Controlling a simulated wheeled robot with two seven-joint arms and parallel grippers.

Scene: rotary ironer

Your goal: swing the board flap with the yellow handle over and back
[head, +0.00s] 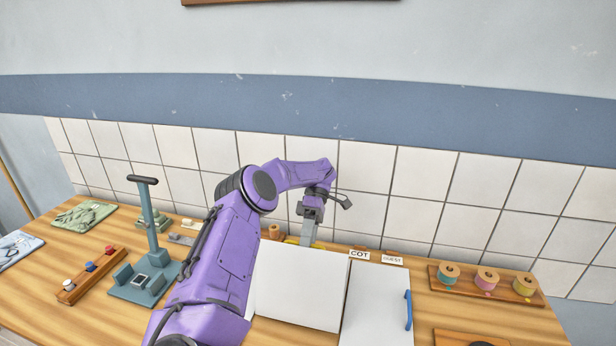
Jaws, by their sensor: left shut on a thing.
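A white board flap (300,287) stands tilted on the wooden table in the middle of the head view. A little of the yellow handle (291,241) shows at its far top edge. My left arm reaches over from the left, and my left gripper (309,241) points down at that edge, shut on the yellow handle. The fingertips and most of the handle are hidden behind the flap. A second white panel (375,310) with a blue handle (408,310) is to the right of the flap. My right gripper is out of view.
A blue-grey stand (152,235) with an upright lever is left of my arm. A wooden strip with knobs (92,275) lies farther left. Labels (359,255) stand behind the panels. A wooden tray with several spools (487,290) is at right; a tiled wall closes the back.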

